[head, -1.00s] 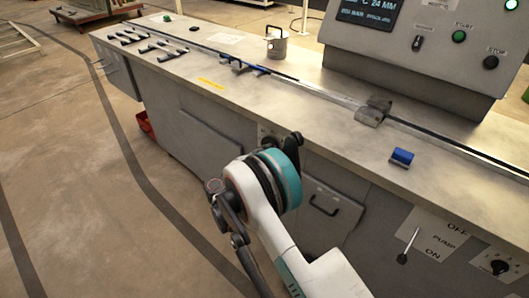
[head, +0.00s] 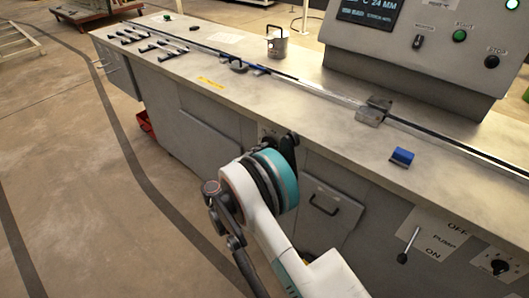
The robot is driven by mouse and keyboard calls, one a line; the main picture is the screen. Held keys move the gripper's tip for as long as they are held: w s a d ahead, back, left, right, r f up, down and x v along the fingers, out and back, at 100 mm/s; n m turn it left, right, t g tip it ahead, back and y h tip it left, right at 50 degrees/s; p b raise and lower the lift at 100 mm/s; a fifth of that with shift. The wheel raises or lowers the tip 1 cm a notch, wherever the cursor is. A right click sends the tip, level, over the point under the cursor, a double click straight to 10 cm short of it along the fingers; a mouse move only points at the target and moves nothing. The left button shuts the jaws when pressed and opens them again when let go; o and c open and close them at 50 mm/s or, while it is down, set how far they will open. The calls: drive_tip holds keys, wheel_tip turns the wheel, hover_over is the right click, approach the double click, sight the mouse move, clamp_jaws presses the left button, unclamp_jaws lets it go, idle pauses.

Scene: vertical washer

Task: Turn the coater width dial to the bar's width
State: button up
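A knob on a white plate (head: 501,266) is on the bench front at the far right; I cannot tell if it is the width dial. The dark end of my gripper (head: 291,146) is at the bench front beside that panel, just below the top edge. The screen (head: 368,12) reads "24 MM" in part. A long thin bar (head: 325,92) lies along the bench track.
A metal cup (head: 277,44), a blue block (head: 402,156) and several dark-handled tools (head: 150,40) are on the bench top. A metal block (head: 374,110) straddles the track. A pump lever (head: 408,245) and a drawer handle (head: 325,203) jut from the front.

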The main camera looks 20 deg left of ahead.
drive_tip(key=v, duration=1)
drive_tip(key=shift+s+a, duration=0.15)
drive_tip(key=shift+s, duration=0.15)
